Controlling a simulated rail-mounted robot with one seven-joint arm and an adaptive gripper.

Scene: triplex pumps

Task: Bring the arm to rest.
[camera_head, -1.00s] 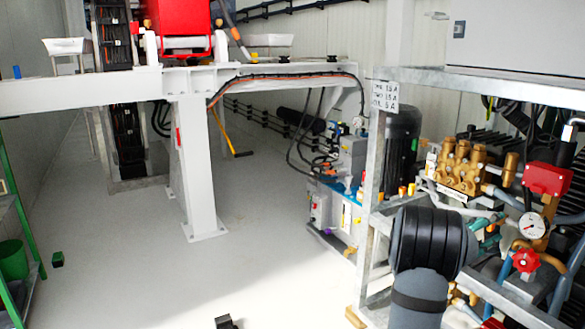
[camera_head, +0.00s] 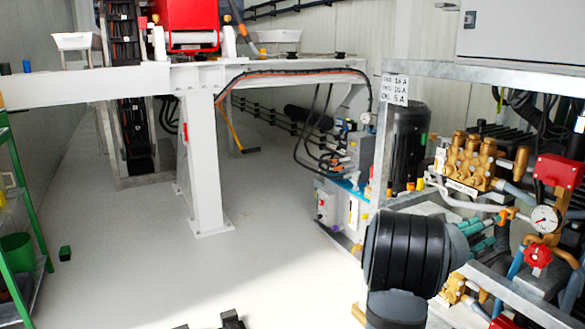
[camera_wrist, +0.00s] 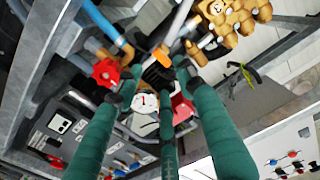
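My gripper (camera_head: 495,235) shows at the right in the head view, its teal fingers partly hidden behind my black arm link (camera_head: 405,252). It points right toward the pump frame. In the wrist view, my gripper (camera_wrist: 158,78) has three green-sleeved fingers reaching forward with their tips apart. An orange and black part (camera_wrist: 158,72) shows between the tips; I cannot tell its distance, and nothing is clearly gripped. Beyond are a round gauge (camera_wrist: 145,101), a red handwheel (camera_wrist: 106,72) and brass pump parts (camera_wrist: 232,17).
The galvanized pump frame (camera_head: 385,130) stands close to my arm, with the gauge (camera_head: 544,219), red handwheel (camera_head: 538,256) and brass pump head (camera_head: 466,160). A white support post (camera_head: 205,160) stands left of centre. The floor (camera_head: 130,260) is mostly clear. A green shelf (camera_head: 20,215) is at the left.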

